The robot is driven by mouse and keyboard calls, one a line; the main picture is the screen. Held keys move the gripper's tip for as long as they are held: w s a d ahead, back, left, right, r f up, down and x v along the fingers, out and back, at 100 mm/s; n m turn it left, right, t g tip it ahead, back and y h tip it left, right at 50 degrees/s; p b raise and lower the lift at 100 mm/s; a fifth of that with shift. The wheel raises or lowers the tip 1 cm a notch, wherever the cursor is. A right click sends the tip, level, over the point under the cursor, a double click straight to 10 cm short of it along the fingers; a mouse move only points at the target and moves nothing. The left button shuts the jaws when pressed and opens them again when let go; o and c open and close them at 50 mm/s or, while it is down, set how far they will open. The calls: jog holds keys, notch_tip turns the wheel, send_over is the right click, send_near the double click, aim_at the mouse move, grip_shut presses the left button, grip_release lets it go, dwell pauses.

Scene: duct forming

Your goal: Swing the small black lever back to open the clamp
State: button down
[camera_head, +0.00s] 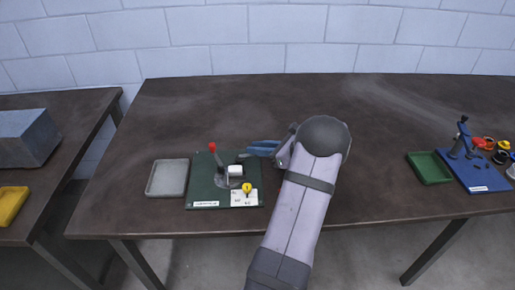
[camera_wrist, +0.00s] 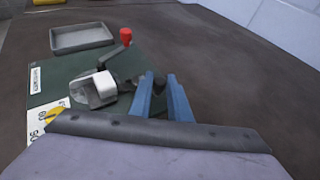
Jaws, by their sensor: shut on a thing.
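A dark green fixture board (camera_head: 200,172) lies on the table. A clamp with a white block (camera_head: 235,170) stands on it, and the block also shows in the wrist view (camera_wrist: 98,88). A taller lever with a red knob (camera_head: 212,147) rises behind the block. My gripper (camera_head: 249,149) comes in from the right, with its blue fingers low over the board's back right edge. In the wrist view the fingers (camera_wrist: 160,78) are shut around the small black lever (camera_wrist: 158,83), a dark piece mostly hidden between them.
An empty grey tray (camera_head: 167,178) sits left of the board. A yellow round part and white label (camera_head: 244,198) are at the board's front right. A green tray (camera_head: 429,167) and blue board (camera_head: 480,178) stand far right. The table behind is clear.

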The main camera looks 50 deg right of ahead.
jog(key=shift+w+d+r+n+g+y, duration=0.1)
jog(key=shift+w+d+n+g+y, duration=0.25)
jog(key=shift+n+y, duration=0.5)
jog(key=shift+w+d+n+g+y, duration=0.15)
jog(key=shift+w+d+n+y, duration=0.2)
jog(key=shift+n+y, duration=0.5)
jog(key=shift+w+d+n+g+y+b, duration=0.35)
jog(key=shift+w+n+g+y+b, duration=0.25)
jog(key=shift+n+y, duration=0.4)
jog(key=shift+w+y, duration=0.1)
jog(key=shift+y, duration=0.2)
jog(key=shift+a+g, duration=0.1)
jog(key=shift+g, duration=0.2)
jog(key=c, duration=1.7)
grip_release()
jog(key=shift+o, duration=0.2)
jog(key=shift+n, duration=0.3)
notch_tip(320, 180, up, 10)
jog(key=p, duration=0.2)
